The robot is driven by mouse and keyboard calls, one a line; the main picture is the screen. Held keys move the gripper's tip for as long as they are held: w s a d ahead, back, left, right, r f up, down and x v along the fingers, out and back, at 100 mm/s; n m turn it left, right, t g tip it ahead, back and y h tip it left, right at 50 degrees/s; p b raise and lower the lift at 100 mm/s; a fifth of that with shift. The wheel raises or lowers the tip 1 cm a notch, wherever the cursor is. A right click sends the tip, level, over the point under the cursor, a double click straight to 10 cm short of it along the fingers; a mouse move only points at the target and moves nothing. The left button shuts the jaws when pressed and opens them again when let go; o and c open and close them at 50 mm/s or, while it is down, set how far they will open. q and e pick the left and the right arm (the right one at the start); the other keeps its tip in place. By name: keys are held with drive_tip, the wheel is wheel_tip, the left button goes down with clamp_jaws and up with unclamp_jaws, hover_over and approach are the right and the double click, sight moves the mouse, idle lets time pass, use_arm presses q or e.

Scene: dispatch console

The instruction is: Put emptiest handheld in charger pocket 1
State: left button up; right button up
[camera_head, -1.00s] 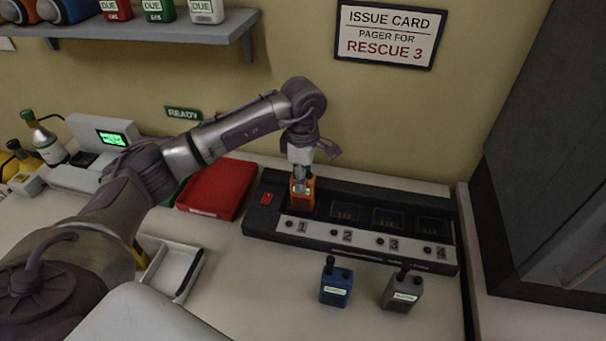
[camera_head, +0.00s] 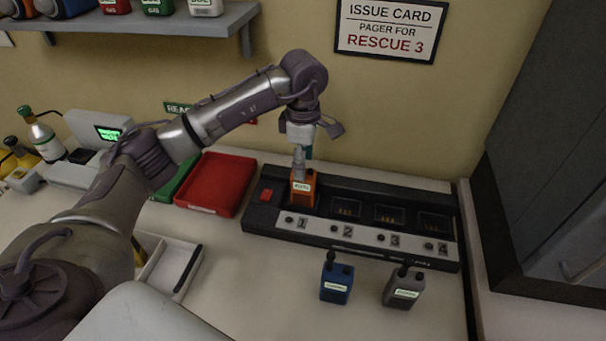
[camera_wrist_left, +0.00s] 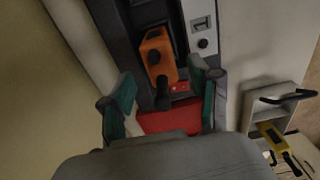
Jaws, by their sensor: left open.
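An orange handheld (camera_head: 303,188) stands upright in pocket 1 of the black charger (camera_head: 380,256); it also shows in the left wrist view (camera_wrist_left: 157,55). Pockets 2, 3 and 4 are empty. A blue handheld (camera_head: 337,281) and a grey handheld (camera_head: 404,288) stand on the counter in front of the charger. My left gripper (camera_head: 301,150) is just above the orange handheld. In the left wrist view its fingers (camera_wrist_left: 163,105) are spread apart, with the handheld's antenna end near the gap. My right gripper is not in view.
A red tray (camera_head: 216,184) and a green tray lie left of the charger. A white tray (camera_head: 170,268) with a dark stick is nearer. A shelf (camera_head: 150,29) with bottles hangs above left, and a dark cabinet (camera_head: 545,150) stands at right. An issue card (camera_head: 389,29) on the wall names Rescue 3.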

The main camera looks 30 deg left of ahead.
use_arm(q)
wheel_tip(320, 180, up, 8)
drive_tip(key=b, duration=0.1)
drive_tip(key=shift+r+b, duration=0.2)
drive_tip(key=shift+b, duration=0.1)
